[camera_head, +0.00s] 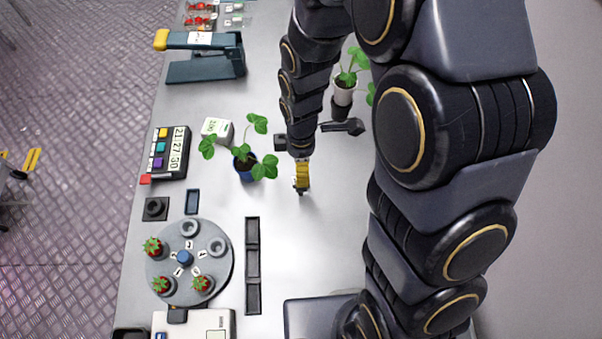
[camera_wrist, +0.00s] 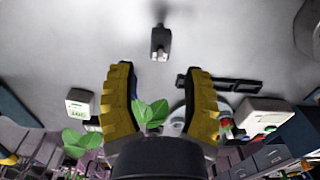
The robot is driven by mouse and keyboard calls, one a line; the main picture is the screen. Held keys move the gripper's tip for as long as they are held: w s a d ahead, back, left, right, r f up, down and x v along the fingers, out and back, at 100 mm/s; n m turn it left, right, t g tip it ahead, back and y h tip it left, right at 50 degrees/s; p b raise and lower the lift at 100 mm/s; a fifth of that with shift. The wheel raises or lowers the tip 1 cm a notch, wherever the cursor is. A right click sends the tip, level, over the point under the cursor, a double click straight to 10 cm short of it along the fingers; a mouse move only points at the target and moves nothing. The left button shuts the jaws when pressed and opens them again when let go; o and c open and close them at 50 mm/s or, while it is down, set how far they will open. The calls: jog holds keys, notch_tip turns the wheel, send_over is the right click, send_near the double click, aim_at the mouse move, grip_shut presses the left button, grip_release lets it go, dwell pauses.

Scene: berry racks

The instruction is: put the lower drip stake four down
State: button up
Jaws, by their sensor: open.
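My gripper (camera_head: 302,188) points down over the bare bench, right of a potted leafy plant (camera_head: 243,165). In the wrist view its two yellow fingers (camera_wrist: 158,70) are spread wide with nothing held between them. A small dark upright piece (camera_wrist: 160,42) stands beyond the fingertips in the wrist view; I cannot tell whether it is a drip stake. No drip stake can be made out for certain in either view. A grey round turntable (camera_head: 165,268) with numbered places holds several small pots, some with red-fruited plants. My arm hides part of the bench.
A black three-part tray (camera_head: 252,265) lies right of the turntable. A white scale (camera_head: 215,322) is at the front. A timer panel (camera_head: 168,152), a white box (camera_head: 217,130) and a teal press (camera_head: 205,58) stand farther back.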

jog(key=shift+r, duration=1.9)
jog(key=s+d+r+m, duration=0.4)
jog(key=s+r+m, duration=0.3)
jog(key=s+m, duration=0.2)
jog(key=s+d+r+m+g, duration=0.1)
jog(key=s+d+r+m, duration=0.2)
jog(key=s+r+m, duration=0.5)
jog(key=shift+s+d+m+g, duration=0.35)
jog(key=shift+s+m, duration=0.25)
jog(key=shift+s, duration=0.1)
